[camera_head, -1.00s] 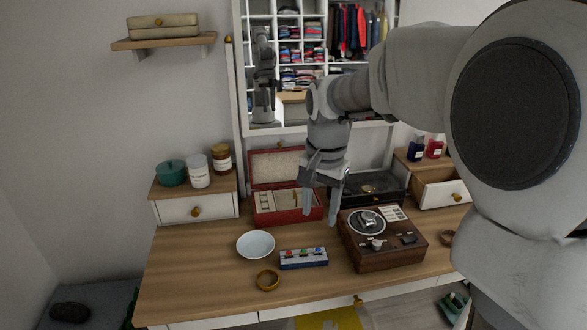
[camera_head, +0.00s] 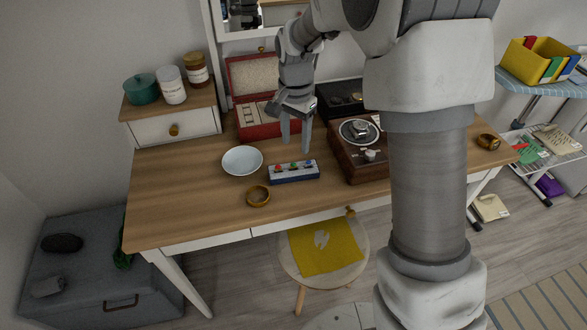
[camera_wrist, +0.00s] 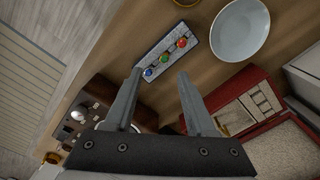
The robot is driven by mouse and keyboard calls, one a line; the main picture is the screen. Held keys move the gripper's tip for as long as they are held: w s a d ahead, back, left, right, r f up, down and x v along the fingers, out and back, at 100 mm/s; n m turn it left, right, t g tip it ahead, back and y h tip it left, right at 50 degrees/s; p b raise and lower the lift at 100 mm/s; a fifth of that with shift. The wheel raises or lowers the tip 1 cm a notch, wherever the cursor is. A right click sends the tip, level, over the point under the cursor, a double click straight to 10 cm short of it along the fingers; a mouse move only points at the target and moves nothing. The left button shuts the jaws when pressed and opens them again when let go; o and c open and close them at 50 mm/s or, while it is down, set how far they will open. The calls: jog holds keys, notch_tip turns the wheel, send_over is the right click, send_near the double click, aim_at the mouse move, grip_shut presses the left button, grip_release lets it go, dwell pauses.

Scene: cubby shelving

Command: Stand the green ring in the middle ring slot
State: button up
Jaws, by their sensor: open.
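The green ring (camera_wrist: 165,58) shows as a small green-topped piece in the middle of a light tray (camera_head: 293,173), between a red ring (camera_wrist: 182,42) and a blue ring (camera_wrist: 149,72). The tray lies on the wooden desk. My gripper (camera_head: 296,148) is open and empty, pointing down above the desk just behind the tray. In the wrist view its fingers (camera_wrist: 160,73) reach toward the tray, apart from the rings. The open red jewelry box (camera_head: 266,130), with pale compartments inside, stands behind the gripper; its slots are too small to tell apart.
A white bowl (camera_head: 242,161) stands left of the tray and a gold bangle (camera_head: 258,196) lies in front. A dark box (camera_head: 340,104) stands behind. The front left of the desk is clear.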

aim_at(293, 164)
jog(key=f, duration=0.2)
jog(key=f+b, duration=0.1)
jog(key=f, duration=0.2)
jog(key=f+b, duration=0.1)
jog(key=f, duration=0.2)
jog(key=shift+w+a+f, duration=0.15)
jog(key=shift+w+a, duration=0.1)
jog(key=shift+w, duration=0.05)
grip_shut()
